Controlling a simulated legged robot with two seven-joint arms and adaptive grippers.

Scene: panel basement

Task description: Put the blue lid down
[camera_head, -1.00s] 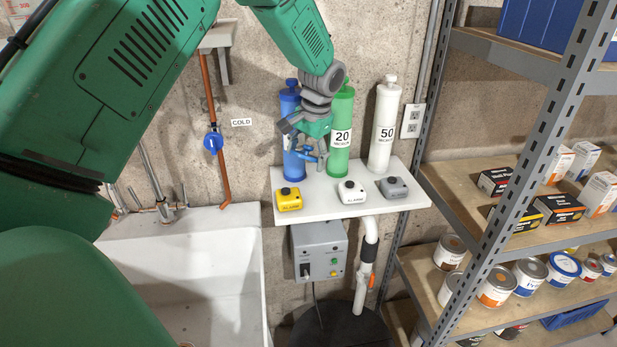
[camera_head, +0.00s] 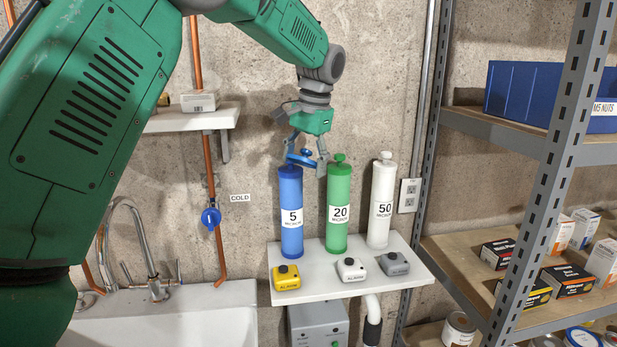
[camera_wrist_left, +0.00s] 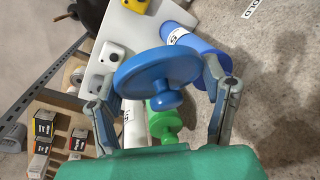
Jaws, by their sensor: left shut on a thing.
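The blue lid (camera_head: 300,158) is a round disc with a knob. It shows large in the left wrist view (camera_wrist_left: 150,72), knob towards the gripper. My left gripper (camera_head: 306,158) is shut on it, with a finger on either side in the wrist view (camera_wrist_left: 165,95). In the head view the lid is at the height of the tops of the cylinders, by the top of the blue cylinder (camera_head: 291,198). I cannot tell whether they touch. The gripper and lid hide the area just above that cylinder. My right gripper is in neither view.
Green (camera_head: 339,190) and white cylinders (camera_head: 380,195) stand beside the blue one on a white shelf (camera_head: 330,292). Yellow (camera_head: 286,278), white (camera_head: 351,270) and grey alarm boxes (camera_head: 394,264) sit along its front. A sink (camera_head: 170,320) is left; metal shelving (camera_head: 545,180) stands right.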

